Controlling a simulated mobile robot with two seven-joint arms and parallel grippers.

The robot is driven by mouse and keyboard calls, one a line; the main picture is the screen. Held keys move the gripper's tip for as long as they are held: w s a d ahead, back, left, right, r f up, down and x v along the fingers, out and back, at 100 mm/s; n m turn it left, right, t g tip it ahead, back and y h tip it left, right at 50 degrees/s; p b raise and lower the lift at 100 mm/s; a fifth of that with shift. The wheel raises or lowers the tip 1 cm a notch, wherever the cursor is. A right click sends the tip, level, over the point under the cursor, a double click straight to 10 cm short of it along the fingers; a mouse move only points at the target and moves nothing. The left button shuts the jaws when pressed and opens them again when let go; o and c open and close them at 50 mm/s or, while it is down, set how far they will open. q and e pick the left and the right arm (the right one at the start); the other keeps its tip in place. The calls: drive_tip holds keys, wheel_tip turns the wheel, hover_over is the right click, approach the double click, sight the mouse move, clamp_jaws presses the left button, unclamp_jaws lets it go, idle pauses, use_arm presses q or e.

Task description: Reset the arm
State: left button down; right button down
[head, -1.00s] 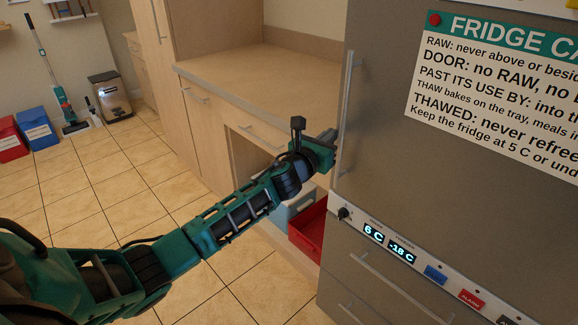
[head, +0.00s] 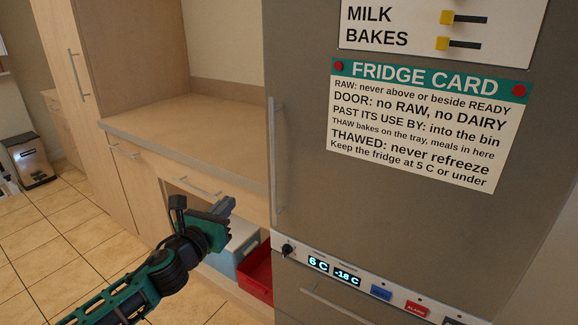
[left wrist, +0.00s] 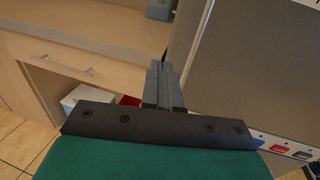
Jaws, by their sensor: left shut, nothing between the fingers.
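My left gripper (head: 228,204) is shut and empty. In the head view it is in front of the wooden counter unit, left of the fridge door handle (head: 276,160) and apart from it. In the left wrist view its closed fingers (left wrist: 163,82) point forward, with the counter on the left and the grey fridge on the right. The fridge (head: 400,215) is shut. My right gripper is in neither view.
The counter (head: 190,125) has a bare top in the head view. Below it, a red bin (head: 256,270) and a pale blue bin (head: 230,250) stand in an open space. A metal pedal bin (head: 28,160) is at the far left. Tiled floor (head: 60,225) is clear on the left.

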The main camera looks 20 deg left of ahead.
use_arm(q)
drive_tip(key=s+d+f+n+g, duration=0.2)
drive_tip(key=s+d+f+n, duration=0.2)
drive_tip(key=s+f+n, duration=0.3)
drive_tip(key=s+d+f+n+g, duration=0.2)
drive_tip(key=s+d+f+n, duration=0.2)
drive_tip(key=s+f+n, duration=0.4)
drive_tip(key=s+d+f+n+g+h, duration=0.1)
drive_tip(key=s+d+f+n+g, duration=0.2)
drive_tip(key=n, duration=1.6)
drive_tip(key=s+d+f, duration=0.1)
drive_tip(key=s+f, duration=0.3)
drive_tip(key=s, duration=0.2)
drive_tip(key=shift+f, duration=0.25)
drive_tip(key=shift+s, duration=0.1)
